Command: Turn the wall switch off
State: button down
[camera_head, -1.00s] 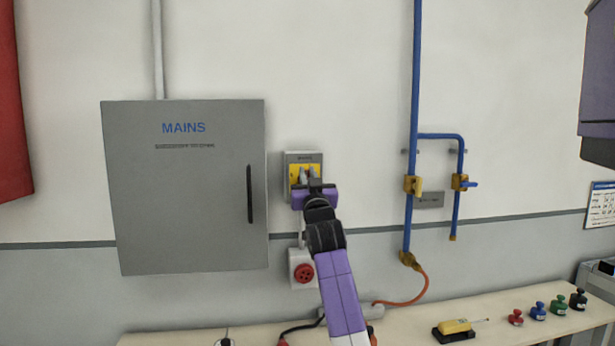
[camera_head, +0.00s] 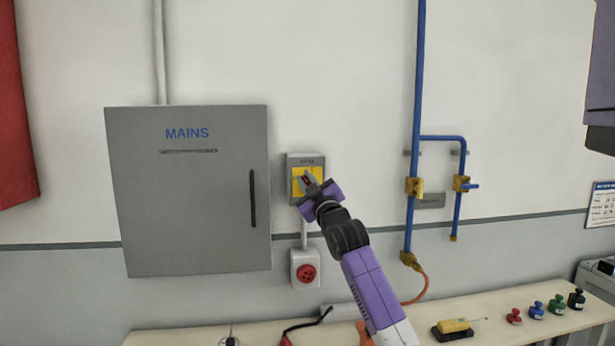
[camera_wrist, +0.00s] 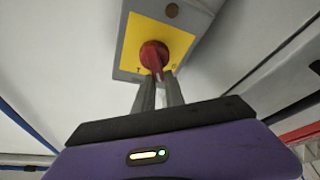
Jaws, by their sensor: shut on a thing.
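The wall switch (camera_head: 293,164) is a grey box with a yellow plate, to the right of the MAINS cabinet in the head view. My gripper (camera_head: 308,182) is at the switch, tilted, and hides part of the plate. In the wrist view the fingertips (camera_wrist: 158,82) are close together on the lower end of the red knob, shut on it. The marks beside the knob are too small to read.
The grey MAINS cabinet (camera_head: 187,210) stands close on the left. Blue pipes (camera_head: 418,100) with yellow valves are to the right.

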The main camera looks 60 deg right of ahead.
jog(key=n+y+b, duration=0.1)
jog(key=n, duration=0.3)
jog(key=f+n+g+y+b, duration=0.1)
jog(key=n+y, duration=0.1)
jog(key=n, duration=0.2)
jog(key=f+n+y, duration=0.1)
jog(key=n+y, duration=0.1)
jog(key=n, duration=0.2)
jog(key=shift+w+n+b, duration=0.25)
jog(key=shift+n+b, duration=0.05)
jog(key=shift+b, duration=0.1)
jog(key=shift+g, duration=0.3)
